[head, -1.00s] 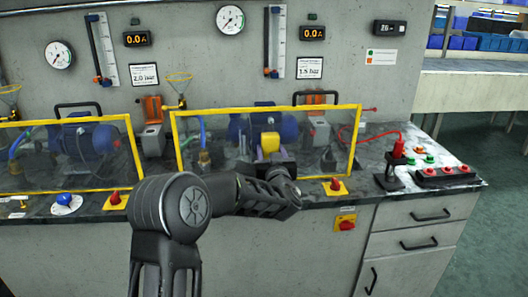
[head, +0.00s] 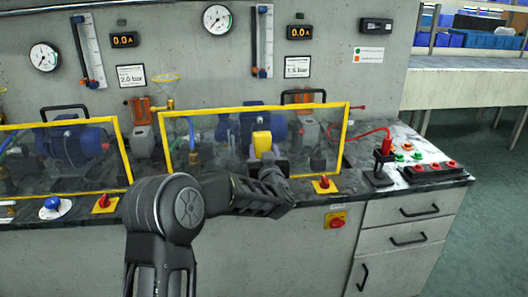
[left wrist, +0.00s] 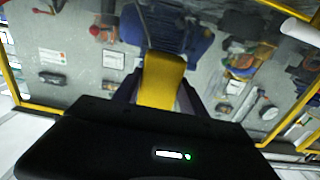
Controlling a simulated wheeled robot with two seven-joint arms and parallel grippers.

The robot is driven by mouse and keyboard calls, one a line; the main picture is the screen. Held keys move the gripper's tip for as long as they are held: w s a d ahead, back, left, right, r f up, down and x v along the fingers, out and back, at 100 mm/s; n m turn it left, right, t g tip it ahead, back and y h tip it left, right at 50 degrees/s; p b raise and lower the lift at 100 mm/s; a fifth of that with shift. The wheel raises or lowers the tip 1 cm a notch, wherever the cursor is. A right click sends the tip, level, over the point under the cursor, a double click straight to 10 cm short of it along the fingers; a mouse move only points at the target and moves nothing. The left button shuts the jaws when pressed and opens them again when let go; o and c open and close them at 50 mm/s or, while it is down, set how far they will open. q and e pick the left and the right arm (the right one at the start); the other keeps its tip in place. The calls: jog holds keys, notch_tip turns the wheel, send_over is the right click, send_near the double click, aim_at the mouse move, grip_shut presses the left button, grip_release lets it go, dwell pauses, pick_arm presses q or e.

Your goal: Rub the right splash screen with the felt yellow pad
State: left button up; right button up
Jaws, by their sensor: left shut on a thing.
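The felt yellow pad (head: 262,142) is held upright in my left gripper (head: 265,160), which is shut on it. The pad is in front of the right splash screen (head: 330,104), a clear panel in a yellow frame, near the panel's middle. It looks against or very close to the panel; contact cannot be told for sure. In the left wrist view the pad (left wrist: 162,82) stands between the dark fingers, with the screen's yellow frame (left wrist: 286,118) at the sides. My right gripper is not in view.
The left splash screen (head: 123,150) stands at left. Behind the right screen are a blue pump (head: 278,124) and fittings. Red knobs (head: 322,182) sit along the front edge. A control box (head: 432,170) and a black stand (head: 381,165) with a red cable are at right.

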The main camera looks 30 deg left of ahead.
aim_at(226, 139)
pick_arm(q)
jog(key=shift+s+a+b, duration=0.2)
jog(key=shift+s+a, duration=0.35)
jog(key=shift+a, duration=0.2)
jog(key=shift+s+a+b, duration=0.15)
jog(key=shift+s+a, duration=0.4)
jog(key=shift+a, duration=0.15)
jog(key=shift+s+a+b, duration=0.3)
jog(key=shift+s+a, duration=0.25)
jog(key=shift+a, duration=0.2)
jog(key=shift+s+a+b, duration=0.3)
jog(key=shift+s+a, duration=0.2)
jog(key=shift+a, duration=0.2)
jog(key=shift+a, duration=0.1)
jog(key=shift+s+a+b, duration=0.7)
jog(key=shift+s+a, duration=0.45)
jog(key=shift+a, duration=0.15)
jog(key=shift+r+p, duration=1.05)
jog(key=shift+r, duration=0.4)
